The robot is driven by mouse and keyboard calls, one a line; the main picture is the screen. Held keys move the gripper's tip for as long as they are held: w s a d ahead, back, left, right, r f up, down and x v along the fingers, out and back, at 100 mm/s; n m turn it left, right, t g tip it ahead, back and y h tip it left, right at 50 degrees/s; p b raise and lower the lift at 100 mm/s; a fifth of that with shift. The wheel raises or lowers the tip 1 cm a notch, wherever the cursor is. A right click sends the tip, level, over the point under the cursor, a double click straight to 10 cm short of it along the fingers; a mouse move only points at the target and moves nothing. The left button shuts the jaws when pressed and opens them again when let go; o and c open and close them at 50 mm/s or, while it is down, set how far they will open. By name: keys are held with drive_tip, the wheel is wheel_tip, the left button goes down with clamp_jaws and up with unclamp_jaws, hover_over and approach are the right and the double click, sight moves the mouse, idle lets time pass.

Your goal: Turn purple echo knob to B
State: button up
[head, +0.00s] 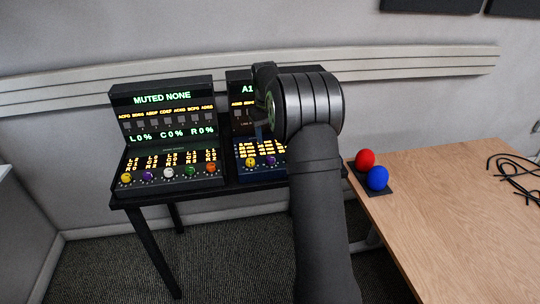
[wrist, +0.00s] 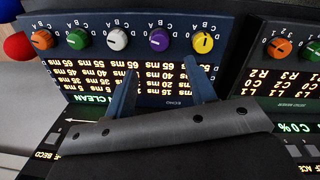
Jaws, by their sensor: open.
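The purple echo knob (wrist: 159,40) sits on the dark blue ECHO panel (wrist: 178,98), between the white knob (wrist: 117,39) and the yellow knob (wrist: 202,42). The wrist view shows this panel upside down, with letters A to D around the knobs. I cannot make out for sure which letter the purple knob points to. My gripper (wrist: 160,68) is open and empty. Its two blue fingers are on either side of the purple knob's column, with their tips apart from the knob in the picture. In the head view the purple echo knob (head: 271,160) shows beside my arm, which hides the panel's right part.
Green (wrist: 77,39) and orange (wrist: 42,39) knobs share the echo panel. A neighbouring panel (head: 170,185) has its own row of coloured knobs, including another purple one (head: 148,176). Red (head: 365,158) and blue (head: 377,178) balls stand on the wooden table (head: 440,220) to the right.

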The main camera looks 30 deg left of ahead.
sight(270, 157)
drive_tip(key=f, duration=0.9)
drive_tip(key=shift+w+d+f, duration=0.1)
drive_tip(key=shift+w, duration=0.1)
drive_tip(key=c, duration=1)
drive_tip(key=m, duration=0.3)
drive_tip(key=shift+m, duration=0.3)
drive_tip(key=m, duration=0.3)
drive_tip(key=shift+w+m, duration=0.1)
drive_tip(key=shift+m, duration=0.2)
drive_tip(key=m, duration=0.6)
drive_tip(key=shift+m+g, duration=0.3)
drive_tip(key=shift+m, duration=0.1)
